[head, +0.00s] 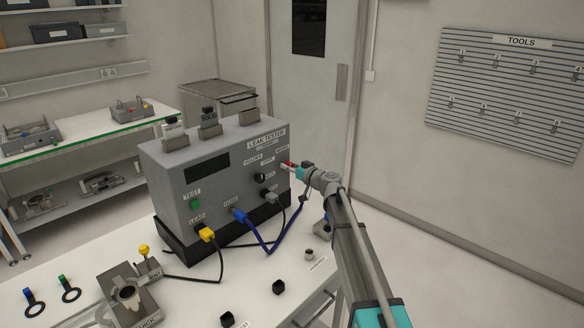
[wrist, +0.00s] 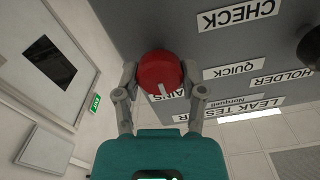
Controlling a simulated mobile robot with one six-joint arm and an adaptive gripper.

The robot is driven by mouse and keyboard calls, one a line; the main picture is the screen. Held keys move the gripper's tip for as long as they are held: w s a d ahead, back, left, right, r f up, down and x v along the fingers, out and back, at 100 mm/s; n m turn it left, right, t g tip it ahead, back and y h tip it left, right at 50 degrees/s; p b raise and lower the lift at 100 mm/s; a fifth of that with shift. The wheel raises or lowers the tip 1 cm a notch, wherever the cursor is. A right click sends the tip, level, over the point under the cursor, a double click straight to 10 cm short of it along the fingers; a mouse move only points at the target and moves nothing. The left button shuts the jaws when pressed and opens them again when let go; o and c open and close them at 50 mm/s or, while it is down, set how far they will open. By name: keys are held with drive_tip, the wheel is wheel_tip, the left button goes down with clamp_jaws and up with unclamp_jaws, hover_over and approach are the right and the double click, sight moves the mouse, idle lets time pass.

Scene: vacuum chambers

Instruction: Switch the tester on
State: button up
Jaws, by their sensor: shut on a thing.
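The leak tester (head: 226,191) is a grey box on the white bench, with a dark, blank display (head: 207,174). My gripper (head: 291,167) is at the upper right of its front panel. In the wrist view the fingers of my gripper (wrist: 160,78) are shut on a round red knob (wrist: 158,68) with a white pointer mark. A label beside the knob is partly hidden and ends in "AINS". In the head view only a bit of red shows at the fingertips. A green button (head: 194,204) marked TEST is at the panel's left.
Yellow (head: 207,235) and blue (head: 239,216) plugs with cables sit in the panel's lower front. Black knobs are close by on the panel. A fixture (head: 128,297) and small black parts (head: 278,287) lie on the bench. A tool board (head: 510,90) hangs at the right.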

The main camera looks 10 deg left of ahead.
drive_tip(key=shift+w+m, duration=0.15)
drive_tip(key=shift+m, duration=0.15)
drive_tip(key=m, duration=0.3)
drive_tip(key=shift+a, duration=0.1)
drive_tip(key=m, duration=0.9)
drive_tip(key=shift+w+f, duration=0.1)
drive_tip(key=m, duration=0.5)
drive_tip(key=o, duration=1.1)
drive_tip(key=shift+f, duration=0.1)
drive_tip(key=shift+o, duration=0.2)
